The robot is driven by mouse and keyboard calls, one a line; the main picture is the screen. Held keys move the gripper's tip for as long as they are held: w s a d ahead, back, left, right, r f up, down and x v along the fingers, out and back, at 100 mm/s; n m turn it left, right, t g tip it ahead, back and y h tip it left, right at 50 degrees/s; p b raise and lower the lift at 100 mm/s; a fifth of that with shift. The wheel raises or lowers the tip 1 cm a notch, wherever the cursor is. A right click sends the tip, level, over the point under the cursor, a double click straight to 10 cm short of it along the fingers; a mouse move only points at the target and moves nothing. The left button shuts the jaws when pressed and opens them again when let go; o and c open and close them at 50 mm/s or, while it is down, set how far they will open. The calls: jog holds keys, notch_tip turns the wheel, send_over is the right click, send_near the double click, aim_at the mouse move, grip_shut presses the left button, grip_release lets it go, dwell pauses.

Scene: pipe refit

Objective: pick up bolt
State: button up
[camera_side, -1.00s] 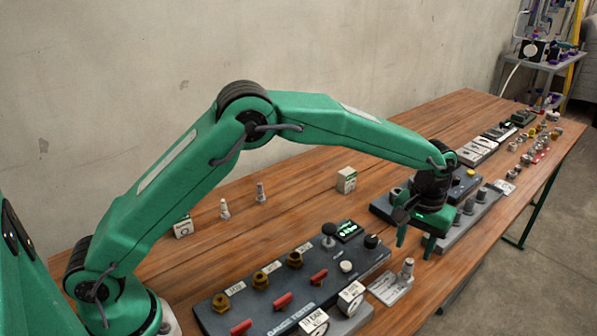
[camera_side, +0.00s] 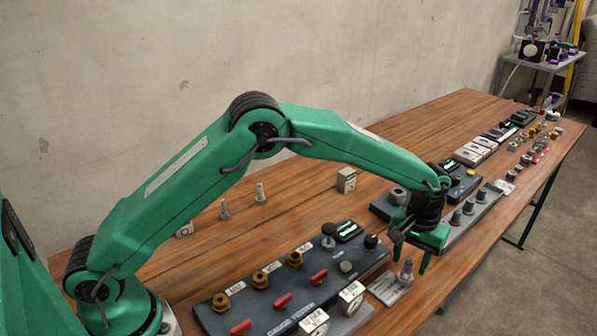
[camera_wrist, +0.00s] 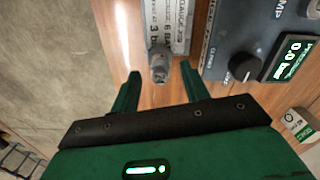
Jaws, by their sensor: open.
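A grey metal bolt (camera_side: 405,274) stands upright on a small labelled plate (camera_side: 383,290) near the front edge of the bench. My gripper (camera_side: 410,262) is open and empty, pointing down, and its fingertips overlap the top of the bolt in the side view. In the wrist view the bolt (camera_wrist: 159,65) shows near the gap between the two green fingertips (camera_wrist: 160,74), touching neither as far as I can see. I cannot tell the exact height of the fingertips relative to the bolt.
The dark gauge tester (camera_side: 285,300) with red levers and brass fittings lies to the left. A dark panel with grey fittings (camera_side: 468,208) lies behind my gripper.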

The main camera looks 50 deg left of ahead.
aim_at(410, 260)
jog(key=shift+f, duration=1.65)
grip_shut()
